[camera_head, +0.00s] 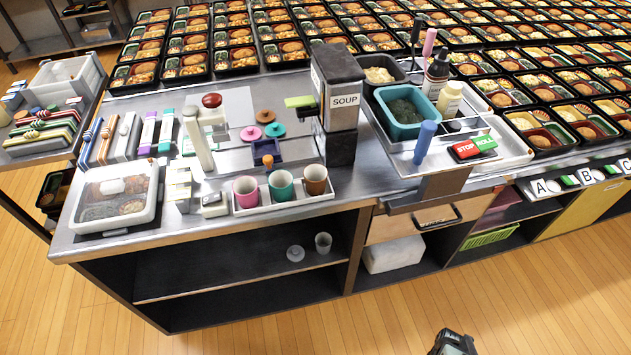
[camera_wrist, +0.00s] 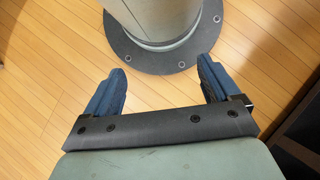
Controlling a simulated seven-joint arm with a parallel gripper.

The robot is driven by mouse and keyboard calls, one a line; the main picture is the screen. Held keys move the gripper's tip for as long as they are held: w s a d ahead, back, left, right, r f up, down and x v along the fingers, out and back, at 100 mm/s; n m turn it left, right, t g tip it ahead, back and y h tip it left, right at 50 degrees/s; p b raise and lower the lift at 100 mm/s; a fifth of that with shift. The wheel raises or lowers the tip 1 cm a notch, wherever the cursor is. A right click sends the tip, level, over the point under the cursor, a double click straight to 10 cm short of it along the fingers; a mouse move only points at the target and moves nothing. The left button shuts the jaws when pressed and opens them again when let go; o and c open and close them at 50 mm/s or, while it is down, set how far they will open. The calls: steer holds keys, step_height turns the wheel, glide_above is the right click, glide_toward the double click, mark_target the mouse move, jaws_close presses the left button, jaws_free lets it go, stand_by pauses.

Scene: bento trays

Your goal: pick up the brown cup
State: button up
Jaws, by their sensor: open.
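The brown cup (camera_head: 315,180) stands upright at the right end of a white tray (camera_head: 292,201) near the front edge of the metal counter. A teal cup (camera_head: 281,187) stands just left of it, and a pink cup (camera_head: 246,191) left of that. My gripper shows in the wrist view (camera_wrist: 165,90) with its two blue fingers apart and nothing between them. It points down over the wooden floor, away from the counter. A small dark part of my arm shows at the bottom of the head view. No cup is in the wrist view.
The soup dispenser (camera_head: 336,90) stands behind the brown cup. Left of the cups are small boxes and a lidded clear container (camera_head: 115,195). Rows of bento trays fill the back. Below is an open shelf (camera_head: 240,283) with a small cup (camera_head: 323,243). The floor in front is clear.

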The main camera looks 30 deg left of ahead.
step_height(320, 180, up, 62)
steer(key=n+t, duration=0.7)
steer(key=n, duration=0.7)
glide_above(315, 175)
steer(key=s, duration=0.2)
steer(key=shift+w+d+f, duration=0.1)
steer(key=shift+d+f, duration=0.1)
steer(key=shift+f, duration=2.15)
steer(key=shift+s+d+f, duration=0.1)
steer(key=shift+d+f, duration=0.15)
steer(key=shift+f, duration=2.05)
steer(key=shift+w+d+f, duration=0.1)
steer(key=shift+d+f, duration=0.1)
steer(key=shift+f, duration=2.15)
